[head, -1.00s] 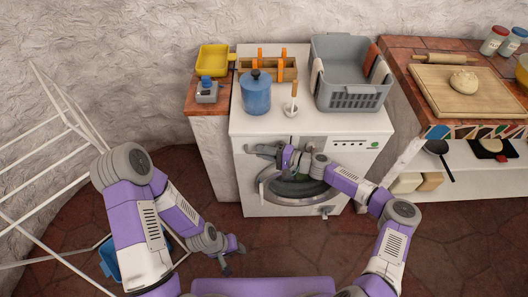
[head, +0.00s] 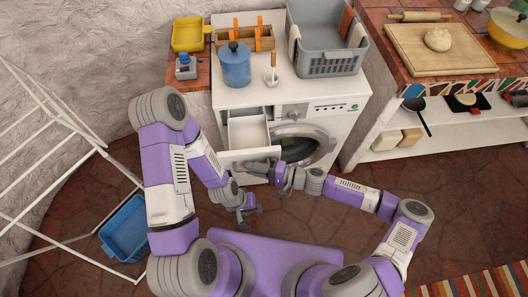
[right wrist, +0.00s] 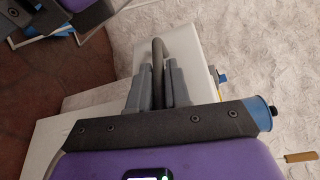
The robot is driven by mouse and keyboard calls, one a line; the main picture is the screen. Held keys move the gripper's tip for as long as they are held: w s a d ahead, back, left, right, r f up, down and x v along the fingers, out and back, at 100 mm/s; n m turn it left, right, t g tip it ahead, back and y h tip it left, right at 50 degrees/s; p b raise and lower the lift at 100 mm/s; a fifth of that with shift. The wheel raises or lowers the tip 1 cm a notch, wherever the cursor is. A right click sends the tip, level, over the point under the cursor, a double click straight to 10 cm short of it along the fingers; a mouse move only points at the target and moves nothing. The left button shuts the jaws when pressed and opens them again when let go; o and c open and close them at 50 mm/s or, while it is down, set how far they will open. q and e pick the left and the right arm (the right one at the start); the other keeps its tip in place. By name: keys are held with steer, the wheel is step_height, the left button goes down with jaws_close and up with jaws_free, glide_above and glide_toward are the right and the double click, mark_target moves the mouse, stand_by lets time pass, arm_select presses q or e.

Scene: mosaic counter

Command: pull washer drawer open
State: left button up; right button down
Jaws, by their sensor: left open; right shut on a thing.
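The white washer (head: 345,95) stands in the middle of the head view. Its drawer (head: 248,133) sticks out at the upper left of the washer front, open, with its inside showing; it looks empty. My right gripper (head: 272,170) is at the drawer front. In the right wrist view its fingers (right wrist: 158,88) are shut around the grey bar handle (right wrist: 158,58). My left gripper (head: 246,210) is open and empty, low in front of the washer and below the drawer.
On the washer top are a blue canister (head: 236,66), a grey basket (head: 326,52) and a wooden caddy (head: 245,38). A white drying rack (head: 50,150) and blue tub (head: 126,228) stand left. A tiled counter (head: 376,60) is at right.

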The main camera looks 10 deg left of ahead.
steer(key=shift+s+d, duration=0.15)
steer(key=shift+s, duration=0.4)
steer(key=c, duration=1.2)
jaws_free()
steer(key=shift+o, duration=0.2)
steer(key=d, duration=0.7)
steer(key=shift+s+d+r+p, duration=0.3)
steer(key=shift+s+p, duration=0.05)
steer(key=shift+p, duration=0.05)
steer(key=shift+s+a, duration=0.1)
